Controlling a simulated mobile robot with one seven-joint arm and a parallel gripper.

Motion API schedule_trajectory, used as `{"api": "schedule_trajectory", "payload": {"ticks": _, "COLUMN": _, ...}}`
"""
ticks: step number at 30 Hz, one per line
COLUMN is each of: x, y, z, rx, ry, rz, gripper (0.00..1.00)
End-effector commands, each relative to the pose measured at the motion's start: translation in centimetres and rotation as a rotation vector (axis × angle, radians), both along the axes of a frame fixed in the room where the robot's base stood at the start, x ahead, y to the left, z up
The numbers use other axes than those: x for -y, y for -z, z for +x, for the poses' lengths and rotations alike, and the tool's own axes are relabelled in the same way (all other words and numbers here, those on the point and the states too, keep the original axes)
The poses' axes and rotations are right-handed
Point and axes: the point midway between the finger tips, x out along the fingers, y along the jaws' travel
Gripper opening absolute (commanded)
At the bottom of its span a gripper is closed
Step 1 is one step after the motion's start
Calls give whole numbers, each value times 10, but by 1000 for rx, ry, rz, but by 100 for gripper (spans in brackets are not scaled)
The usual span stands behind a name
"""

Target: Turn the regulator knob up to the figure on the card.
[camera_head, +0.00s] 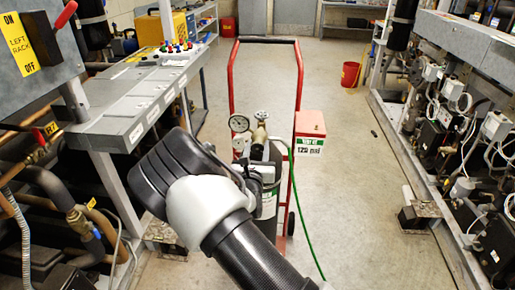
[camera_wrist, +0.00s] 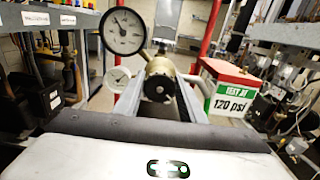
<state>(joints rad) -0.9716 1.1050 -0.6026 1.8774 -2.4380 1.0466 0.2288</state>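The regulator is a brass body (camera_wrist: 160,80) with a dark round front, straight ahead in the wrist view. It also shows at the top of the cylinder (camera_head: 267,200) in the head view. A large white dial gauge (camera_wrist: 122,31) stands up and left of it, with a smaller gauge (camera_wrist: 118,79) below; I cannot read their figures surely. The card (camera_wrist: 230,106) on a red box reads 120 psi. My gripper (camera_wrist: 161,98) points at the regulator, its grey fingers apart on either side of the dark front. I cannot see contact with the knob.
A red hand truck (camera_head: 232,85) carries the cylinder, with a green hose (camera_head: 305,215) trailing to the floor. A grey bench (camera_head: 130,100) stands left, and equipment racks (camera_head: 455,130) line the right. The concrete floor (camera_head: 345,185) right of the cart is mostly clear.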

Motion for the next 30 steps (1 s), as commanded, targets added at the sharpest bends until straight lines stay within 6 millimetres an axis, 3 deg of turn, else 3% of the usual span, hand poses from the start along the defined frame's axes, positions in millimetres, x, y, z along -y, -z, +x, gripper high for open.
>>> {"api": "schedule_trajectory", "payload": {"ticks": 14, "x": 0, "y": 1, "z": 0, "rx": 3, "ry": 0, "rz": 122, "gripper": 14}}
{"api": "schedule_trajectory", "payload": {"ticks": 15, "x": 0, "y": 1, "z": 0, "rx": 3, "ry": 0, "rz": 122, "gripper": 40}}
{"api": "schedule_trajectory", "payload": {"ticks": 18, "x": 0, "y": 1, "z": 0, "rx": 3, "ry": 0, "rz": 122, "gripper": 55}}
{"api": "schedule_trajectory", "payload": {"ticks": 30, "x": -1, "y": 0, "z": -7, "rx": 3, "ry": -1, "rz": 122, "gripper": 55}}
